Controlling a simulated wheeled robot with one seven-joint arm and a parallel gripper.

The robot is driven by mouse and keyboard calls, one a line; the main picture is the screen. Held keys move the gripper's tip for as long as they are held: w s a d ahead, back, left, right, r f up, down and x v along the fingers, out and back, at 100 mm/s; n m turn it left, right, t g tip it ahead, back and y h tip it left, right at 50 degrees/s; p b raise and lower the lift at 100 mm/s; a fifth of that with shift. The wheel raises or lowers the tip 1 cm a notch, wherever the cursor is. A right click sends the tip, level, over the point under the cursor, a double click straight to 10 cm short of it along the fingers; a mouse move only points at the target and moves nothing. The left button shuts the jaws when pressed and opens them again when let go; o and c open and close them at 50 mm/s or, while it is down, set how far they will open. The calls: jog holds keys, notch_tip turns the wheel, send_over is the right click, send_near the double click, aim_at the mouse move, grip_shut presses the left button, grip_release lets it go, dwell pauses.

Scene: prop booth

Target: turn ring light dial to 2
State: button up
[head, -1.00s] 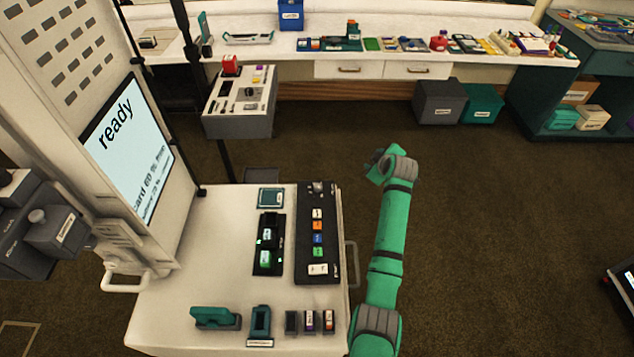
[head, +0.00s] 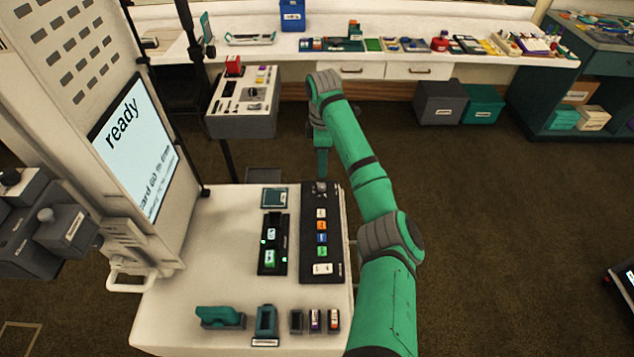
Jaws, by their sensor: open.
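A grey control box (head: 241,122) with a pale sloped top stands left of my gripper. A dark dial (head: 253,92) sits on its top among small switches, with a red button (head: 233,65) at its back. Another small knob (head: 320,187) sits at the far end of the black button panel on the white cart. I cannot read which is the ring light dial or either setting. My gripper (head: 321,168) points down at the arm's end, open, near the panel's far end. It appears empty; its fingers are small and hard to make out.
The white cart (head: 190,310) carries the black panel (head: 321,255) with several coloured buttons, and small holders along its front. A screen reading "ready" (head: 135,145) stands at left. A long bench (head: 420,45) runs behind. Open floor (head: 500,220) lies right.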

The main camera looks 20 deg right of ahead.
aim_at(321, 185)
notch_tip(321, 185, down, 10)
jog(key=shift+r, duration=0.1)
dwell(0.4)
grip_shut()
